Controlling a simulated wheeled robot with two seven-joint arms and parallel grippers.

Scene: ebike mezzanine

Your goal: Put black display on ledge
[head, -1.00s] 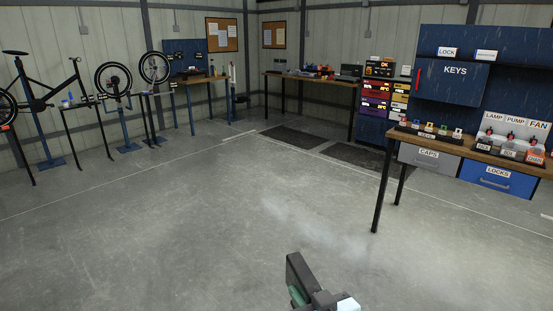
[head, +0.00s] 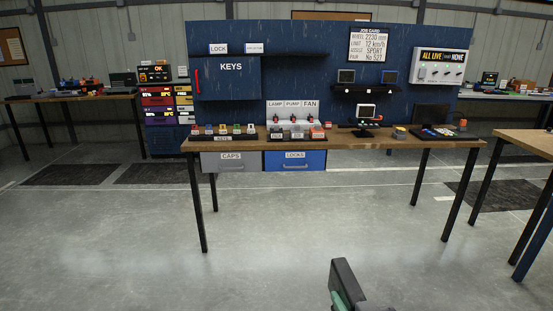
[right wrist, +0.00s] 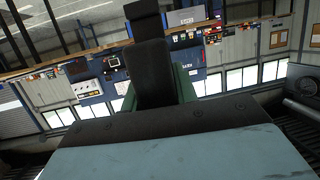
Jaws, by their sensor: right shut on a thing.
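My right gripper (head: 345,288) shows at the bottom edge of the head view, low over the floor and well short of the bench. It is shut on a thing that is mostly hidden. Dark slab-like parts (right wrist: 152,75) with green edges show at the jaws in the right wrist view; I cannot tell which belong to the held thing. A narrow dark ledge (head: 365,89) is fixed to the blue back panel. My left gripper is not in view.
The wooden bench (head: 345,143) carries a small screen on a stand (head: 365,112), a larger dark screen (head: 431,113), switches (head: 296,132) and a key rack (head: 223,133). Another table (head: 525,141) stands at right. The floor (head: 270,250) before the bench is clear.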

